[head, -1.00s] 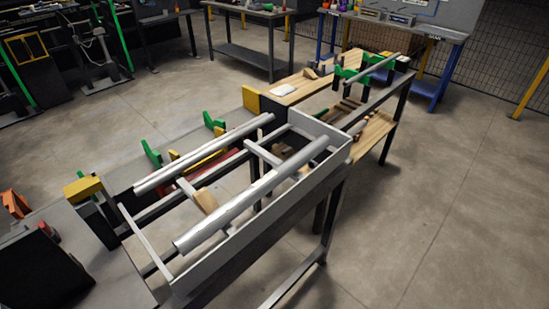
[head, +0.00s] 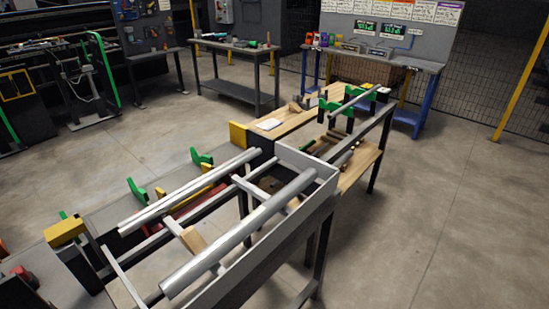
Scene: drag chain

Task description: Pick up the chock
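No part of either gripper shows in the head view. Small brown wedge-like pieces (head: 298,104) stand on the wooden bench top (head: 290,120) at the back, and one of them may be the chock. A tan wooden block (head: 194,240) also sits in the grey frame, partly hidden behind the large pipe. I cannot tell for certain which piece is the chock.
A large grey pipe (head: 240,235) and a thinner pipe (head: 190,190) lie across the grey frame (head: 275,235) in front. Green brackets (head: 367,104) hold a rod at the back. Open concrete floor (head: 450,190) lies to the right.

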